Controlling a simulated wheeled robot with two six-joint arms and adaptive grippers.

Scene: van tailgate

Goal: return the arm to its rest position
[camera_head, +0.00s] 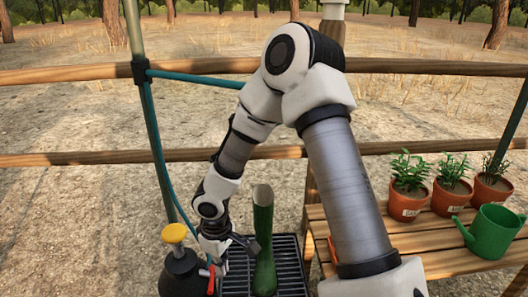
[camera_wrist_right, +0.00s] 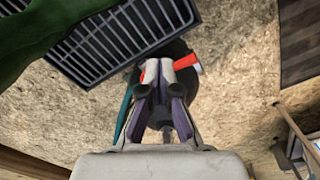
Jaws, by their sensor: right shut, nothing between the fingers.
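My right arm reaches down from the right in the head view, with its elbow raised. Its gripper (camera_head: 216,262) is low, beside a black pump sprayer (camera_head: 178,276) with a yellow knob (camera_head: 174,232). In the right wrist view the gripper (camera_wrist_right: 158,68) is shut and empty, its fingertips close together in front of a red part (camera_wrist_right: 187,62). I cannot tell whether they touch it. My left gripper is not in view.
A green boot (camera_head: 264,245) stands on a dark grate (camera_head: 234,285) just right of the gripper. A wooden bench (camera_head: 440,262) at right holds potted plants (camera_head: 407,204) and a green watering can (camera_head: 493,232). A wooden fence (camera_head: 90,75) and a teal hose (camera_head: 156,140) are behind.

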